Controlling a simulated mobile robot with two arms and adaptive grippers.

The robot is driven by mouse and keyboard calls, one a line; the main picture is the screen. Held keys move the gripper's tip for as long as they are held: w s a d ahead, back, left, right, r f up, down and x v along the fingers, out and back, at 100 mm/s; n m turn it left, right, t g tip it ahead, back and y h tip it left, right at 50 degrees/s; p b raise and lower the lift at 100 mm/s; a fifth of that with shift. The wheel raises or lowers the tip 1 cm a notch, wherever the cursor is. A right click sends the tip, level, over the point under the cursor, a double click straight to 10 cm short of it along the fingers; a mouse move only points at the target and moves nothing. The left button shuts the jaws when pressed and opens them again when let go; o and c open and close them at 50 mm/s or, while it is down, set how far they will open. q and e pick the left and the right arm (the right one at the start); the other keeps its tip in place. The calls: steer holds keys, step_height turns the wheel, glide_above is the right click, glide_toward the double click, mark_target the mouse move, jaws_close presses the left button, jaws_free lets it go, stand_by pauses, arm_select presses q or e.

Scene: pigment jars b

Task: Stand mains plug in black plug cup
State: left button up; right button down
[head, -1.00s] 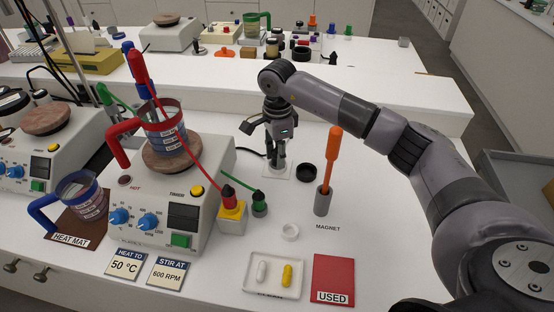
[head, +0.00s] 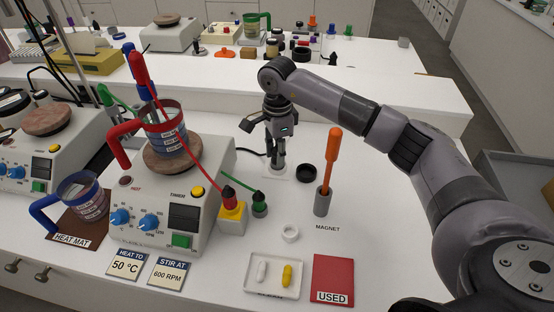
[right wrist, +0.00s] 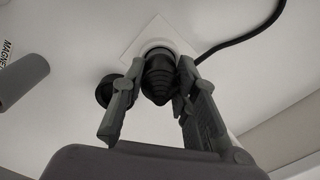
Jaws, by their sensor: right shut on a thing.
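My right gripper (head: 277,163) points down and is shut on the black mains plug (right wrist: 159,80), seen between its fingers in the right wrist view. The plug sits upright at a square white plate (right wrist: 134,46) with a round socket; whether it is fully seated cannot be told. In the head view the fingers mostly hide it. A black cord (right wrist: 243,37) runs beside the socket. The black plug cup (head: 306,173) stands just right of the gripper, apart from it; it also shows in the right wrist view (right wrist: 104,94), partly behind a finger. My left gripper is not in view.
A grey holder (head: 322,204) with an upright orange rod (head: 330,152) stands right of the cup. A hot plate (head: 165,225) with a beaker is at left. In front are a white ring (head: 290,234), a white tray (head: 251,284) and a red pad (head: 332,272).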

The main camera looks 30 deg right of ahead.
steer(key=shift+r, duration=0.45)
steer(key=shift+r+p, duration=1.5)
steer(key=shift+r, duration=0.65)
steer(key=shift+d, duration=0.1)
